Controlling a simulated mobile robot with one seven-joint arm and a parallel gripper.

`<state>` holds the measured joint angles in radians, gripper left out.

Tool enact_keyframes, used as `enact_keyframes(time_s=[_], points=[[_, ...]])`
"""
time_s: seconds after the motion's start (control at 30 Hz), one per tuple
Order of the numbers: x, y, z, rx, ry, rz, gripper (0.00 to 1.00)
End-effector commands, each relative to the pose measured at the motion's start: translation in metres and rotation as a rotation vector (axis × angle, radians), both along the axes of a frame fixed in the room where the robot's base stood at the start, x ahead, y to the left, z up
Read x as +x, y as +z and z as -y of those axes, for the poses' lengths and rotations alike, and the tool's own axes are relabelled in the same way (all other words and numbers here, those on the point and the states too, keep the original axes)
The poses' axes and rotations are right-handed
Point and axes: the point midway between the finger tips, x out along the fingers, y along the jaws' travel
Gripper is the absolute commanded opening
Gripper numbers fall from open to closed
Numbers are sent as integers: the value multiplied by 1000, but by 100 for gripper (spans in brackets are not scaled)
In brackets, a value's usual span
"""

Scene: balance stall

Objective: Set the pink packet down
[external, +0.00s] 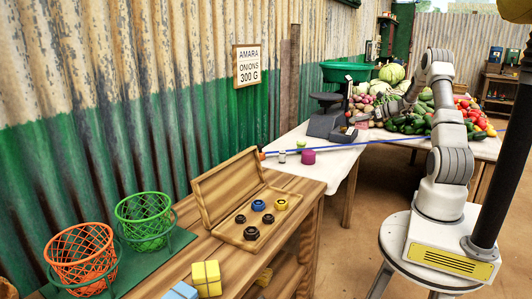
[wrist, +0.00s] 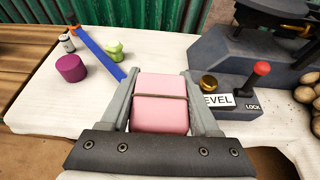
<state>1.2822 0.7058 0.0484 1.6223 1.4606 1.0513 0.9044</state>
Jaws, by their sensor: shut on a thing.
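The pink packet (wrist: 160,114), a soft block with a thin dark band around it, fills the space between my fingers in the wrist view. My gripper (wrist: 158,78) is shut on it, one finger along each side. In the external view my gripper (external: 357,119) is at the far table, just right of the grey scale, and a bit of the pink packet (external: 362,125) shows there. White cloth (wrist: 150,52) lies around and behind the packet in the wrist view. I cannot tell whether the packet's underside touches it.
The grey scale base (wrist: 228,75), with a brass knob and red lock lever (wrist: 259,73), stands close right. A blue rod (wrist: 98,52), purple cylinder (wrist: 71,68), green weight (wrist: 115,51) and small bottle (wrist: 67,43) are left. Potatoes (wrist: 308,92) are far right. Cloth between is clear.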

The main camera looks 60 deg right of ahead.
Motion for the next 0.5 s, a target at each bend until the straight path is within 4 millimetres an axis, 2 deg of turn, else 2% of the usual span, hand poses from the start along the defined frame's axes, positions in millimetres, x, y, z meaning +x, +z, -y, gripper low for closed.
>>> enact_keyframes(time_s=[0.17, 0.5], points=[[12, -20, -4, -1, 4, 1, 0], [84, -66, -25, -2, 4, 1, 0]])
